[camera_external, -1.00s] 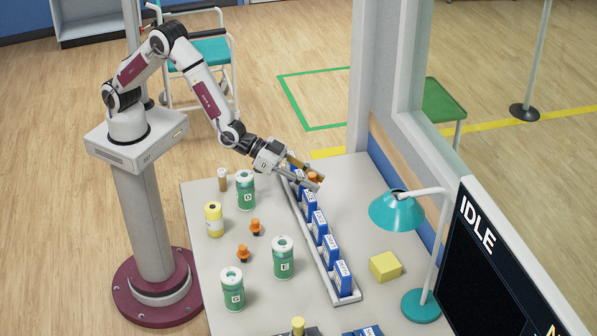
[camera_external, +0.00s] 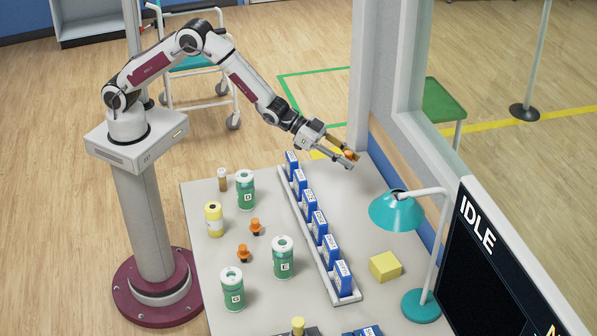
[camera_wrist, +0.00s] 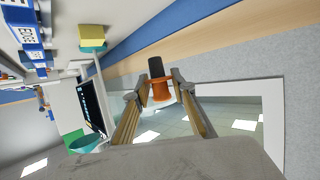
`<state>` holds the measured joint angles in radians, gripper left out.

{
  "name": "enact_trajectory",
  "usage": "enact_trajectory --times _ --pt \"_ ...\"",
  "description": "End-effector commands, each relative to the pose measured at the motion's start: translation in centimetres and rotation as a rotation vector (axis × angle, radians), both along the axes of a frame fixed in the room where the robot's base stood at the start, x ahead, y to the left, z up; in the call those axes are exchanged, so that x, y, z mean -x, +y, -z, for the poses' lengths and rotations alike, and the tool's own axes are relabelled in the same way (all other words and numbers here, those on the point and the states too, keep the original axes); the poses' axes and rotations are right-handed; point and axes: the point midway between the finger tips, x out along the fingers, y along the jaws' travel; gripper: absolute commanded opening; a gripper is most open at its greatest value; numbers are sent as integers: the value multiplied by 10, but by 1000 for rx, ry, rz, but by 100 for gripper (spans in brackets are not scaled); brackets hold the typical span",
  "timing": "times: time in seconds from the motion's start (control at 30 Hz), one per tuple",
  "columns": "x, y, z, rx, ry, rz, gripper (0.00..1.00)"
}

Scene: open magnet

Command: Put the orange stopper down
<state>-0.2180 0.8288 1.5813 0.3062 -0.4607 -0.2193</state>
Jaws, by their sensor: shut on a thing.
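The orange stopper (camera_wrist: 160,90), with a dark tapered end, is held between the two fingers of my gripper (camera_wrist: 160,86) in the wrist view. In the external view my gripper (camera_external: 350,159) is shut on it, with a bit of the orange stopper (camera_external: 349,154) showing between the fingertips. The gripper is raised above the far right part of the table (camera_external: 350,215), past the row of blue boxes and near the wall post. Two other orange stoppers stand on the table, one near the middle (camera_external: 256,227) and one slightly nearer (camera_external: 243,252).
A rail holds several blue boxes (camera_external: 319,228). Green-labelled jars (camera_external: 283,258) and a yellow jar (camera_external: 214,219) stand left of it. A teal lamp (camera_external: 397,211) and yellow block (camera_external: 385,266) are at right. Table between rail and lamp is clear.

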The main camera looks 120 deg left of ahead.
Motion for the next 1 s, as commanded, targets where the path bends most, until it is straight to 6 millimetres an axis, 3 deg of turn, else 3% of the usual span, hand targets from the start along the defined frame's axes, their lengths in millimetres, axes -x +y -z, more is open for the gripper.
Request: enact_trajectory --times 0.33,0.6,0.8,1.0 --pt "2 71 7 -1 -1 -1 10" --pt "7 111 11 0 -1 -4 10" --pt "12 136 14 0 0 -10 10" --pt "11 132 39 2 0 -7 10"
